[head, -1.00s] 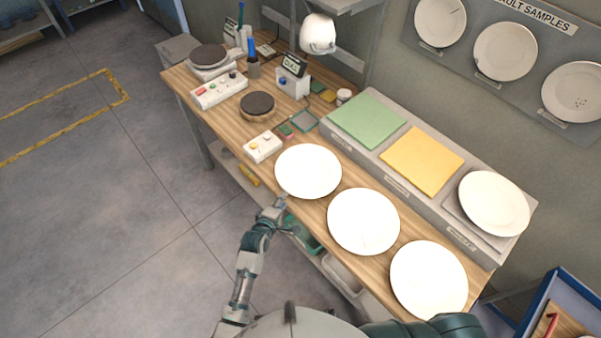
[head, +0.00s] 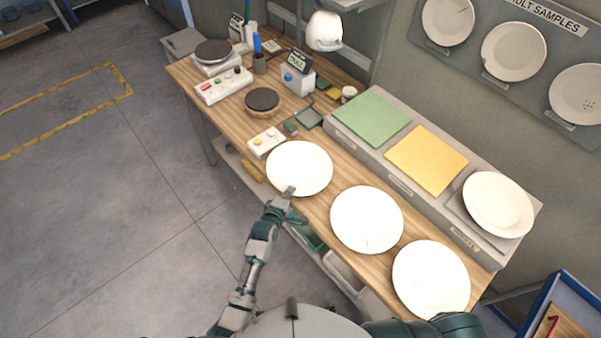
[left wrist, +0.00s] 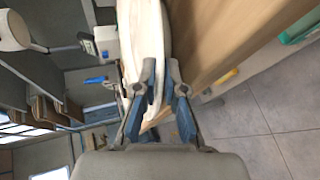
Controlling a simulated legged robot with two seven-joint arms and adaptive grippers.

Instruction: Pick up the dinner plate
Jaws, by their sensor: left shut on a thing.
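Several white plates lie along the wooden bench in the head view. My left gripper (head: 289,193) is at the near edge of the far-left dinner plate (head: 300,166), shut on its rim. In the left wrist view the fingers (left wrist: 163,95) stand at the edge of this plate (left wrist: 140,60), which shows on edge. A middle plate (head: 366,220) with a thin dark line on it and a nearer plate (head: 430,280) lie to the right. My right gripper is not in view.
A grey ledge (head: 405,182) behind the plates has a green pad (head: 371,118), a yellow pad (head: 426,160) and another white plate (head: 497,204). A white button box (head: 266,142) stands just beyond the far-left plate. Open floor lies left of the bench.

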